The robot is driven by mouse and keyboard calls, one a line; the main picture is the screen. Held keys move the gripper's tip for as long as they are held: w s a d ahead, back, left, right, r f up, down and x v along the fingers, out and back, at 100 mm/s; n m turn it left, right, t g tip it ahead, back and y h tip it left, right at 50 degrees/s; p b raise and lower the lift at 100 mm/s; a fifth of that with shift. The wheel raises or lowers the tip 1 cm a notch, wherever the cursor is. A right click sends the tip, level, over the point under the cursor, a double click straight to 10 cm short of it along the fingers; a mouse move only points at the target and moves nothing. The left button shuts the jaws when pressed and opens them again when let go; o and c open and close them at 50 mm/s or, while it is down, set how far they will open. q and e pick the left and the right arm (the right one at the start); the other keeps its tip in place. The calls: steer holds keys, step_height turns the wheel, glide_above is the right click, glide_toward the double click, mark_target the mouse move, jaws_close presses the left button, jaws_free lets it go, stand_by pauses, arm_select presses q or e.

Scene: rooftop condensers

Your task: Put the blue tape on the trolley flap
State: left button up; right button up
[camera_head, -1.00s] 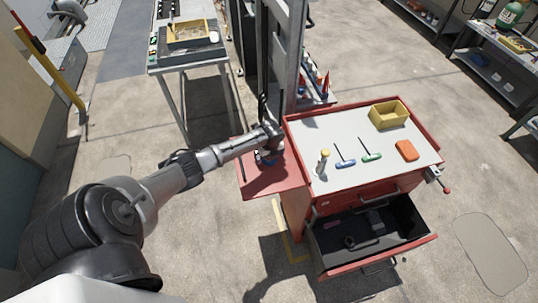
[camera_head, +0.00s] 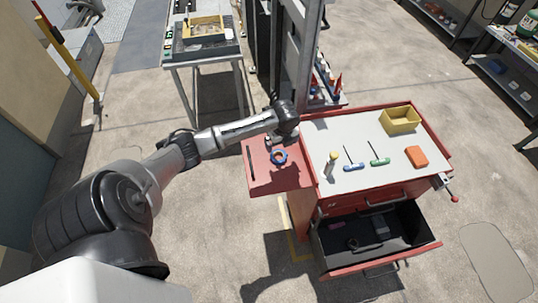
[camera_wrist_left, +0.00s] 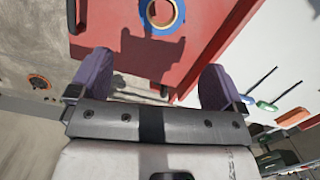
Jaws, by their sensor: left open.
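The blue tape (camera_head: 274,158), a ring-shaped roll, lies flat on the red trolley flap (camera_head: 262,178) at the left side of the red trolley. It also shows at the top of the left wrist view (camera_wrist_left: 180,18), resting on the red surface. My left gripper (camera_head: 287,128) is raised above the back part of the flap, apart from the tape. In the left wrist view its two purple fingers (camera_wrist_left: 155,75) are spread wide with nothing between them. My right gripper is in neither view.
The trolley top (camera_head: 350,125) holds a yellow bin (camera_head: 401,119), an orange block (camera_head: 416,157) and several hand tools. A drawer (camera_head: 375,231) stands open at the front. A grey post (camera_head: 298,60) rises close behind the gripper. A work table (camera_head: 205,58) stands at the back left.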

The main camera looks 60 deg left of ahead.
arm_select(q)
steer(key=shift+n, duration=0.9)
steer(key=s+d+f, duration=0.1)
steer(key=d, duration=0.2)
steer(key=s+d+f, duration=0.2)
steer(key=d, duration=0.1)
steer(key=s+d+f, duration=0.1)
steer(key=d, duration=0.2)
steer(key=shift+s+d+f, duration=0.25)
steer(key=shift+d+f, duration=0.05)
steer(key=shift+f, duration=0.1)
steer(key=s+d+f+n+t+h, duration=0.15)
steer(key=s+d+n, duration=0.25)
steer(key=s+d, duration=0.55)
steer(key=s+d+r+n+t, duration=0.2)
steer(key=s+d+r+n, duration=0.4)
steer(key=s+d+n, duration=0.3)
steer(key=shift+s+d+r+n, duration=0.3)
steer(key=shift+s+d+n, duration=0.1)
steer(key=shift+n, duration=0.5)
